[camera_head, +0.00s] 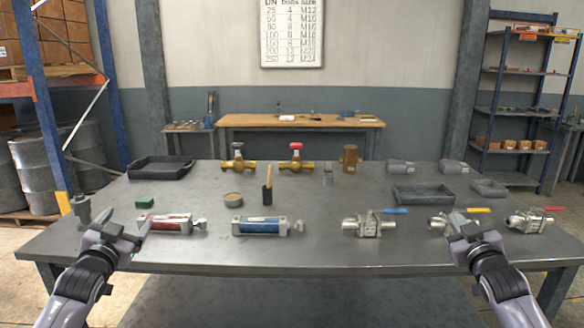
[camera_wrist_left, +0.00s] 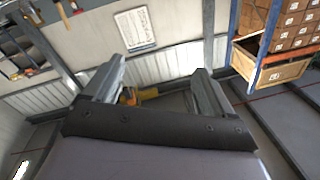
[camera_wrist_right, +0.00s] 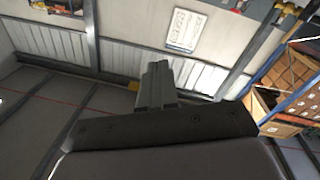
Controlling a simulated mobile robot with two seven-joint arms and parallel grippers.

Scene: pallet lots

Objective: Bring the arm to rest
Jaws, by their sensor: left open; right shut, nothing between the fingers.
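My left gripper (camera_head: 114,220) is at the left front of the grey table (camera_head: 320,258), near the red cylinder. In the left wrist view its two fingers (camera_wrist_left: 157,80) stand wide apart with nothing between them. My right gripper (camera_head: 459,224) is at the right front, overlapping the valve with the yellow handle in the head view. In the right wrist view its fingers (camera_wrist_right: 158,78) are together and hold nothing. Both wrist cameras look toward the walls, so no tabletop shows there. I cannot tell the height of either gripper above the table.
A red cylinder (camera_head: 170,224), a blue cylinder (camera_head: 262,227), a blue-handled valve (camera_head: 366,226), a yellow-handled valve (camera_head: 440,221) and a red-handled valve (camera_head: 530,221) line the front. Brass valves (camera_head: 296,162) and dark trays (camera_head: 150,174) stand behind. The table's middle is mostly clear.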

